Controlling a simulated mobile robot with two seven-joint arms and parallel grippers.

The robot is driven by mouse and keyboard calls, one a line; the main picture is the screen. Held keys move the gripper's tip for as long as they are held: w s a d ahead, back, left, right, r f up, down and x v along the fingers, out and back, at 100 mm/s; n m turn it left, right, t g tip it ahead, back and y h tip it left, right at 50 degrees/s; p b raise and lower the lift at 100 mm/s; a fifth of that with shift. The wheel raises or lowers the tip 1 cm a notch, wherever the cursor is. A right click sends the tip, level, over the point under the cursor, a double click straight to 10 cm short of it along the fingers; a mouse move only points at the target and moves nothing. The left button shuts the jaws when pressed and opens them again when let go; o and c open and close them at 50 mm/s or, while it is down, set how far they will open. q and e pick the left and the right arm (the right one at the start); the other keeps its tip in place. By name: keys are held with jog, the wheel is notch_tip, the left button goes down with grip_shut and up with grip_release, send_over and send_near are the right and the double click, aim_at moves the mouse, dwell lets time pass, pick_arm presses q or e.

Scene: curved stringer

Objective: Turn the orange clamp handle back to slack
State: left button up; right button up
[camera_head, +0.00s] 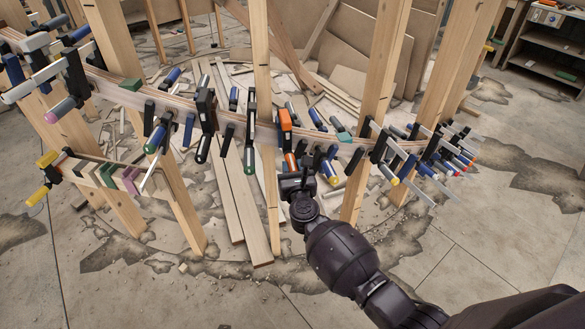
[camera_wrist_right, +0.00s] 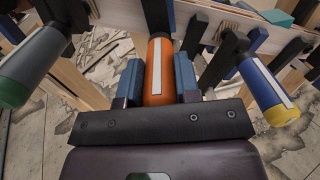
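The orange clamp (camera_head: 285,120) sits on the curved wooden stringer near the middle of the head view, with its orange handle (camera_head: 290,161) hanging below. In the right wrist view the orange handle (camera_wrist_right: 159,70), with a pale stripe, stands between the two blue finger pads of my right gripper (camera_wrist_right: 158,85). The pads lie against both sides of it, with no gap visible. In the head view my right gripper (camera_head: 298,183) is at the handle's lower end, its fingertips partly hidden. My left gripper is not in view.
Clamps crowd both sides: a green-ended handle (camera_wrist_right: 32,65) at left and a blue-and-yellow one (camera_wrist_right: 266,90) at right. Wooden posts (camera_head: 262,100) carry the stringer (camera_head: 230,118). Planks and scraps lie behind; the floor in front is mostly clear.

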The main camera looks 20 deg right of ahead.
jog(key=shift+c, duration=1.1)
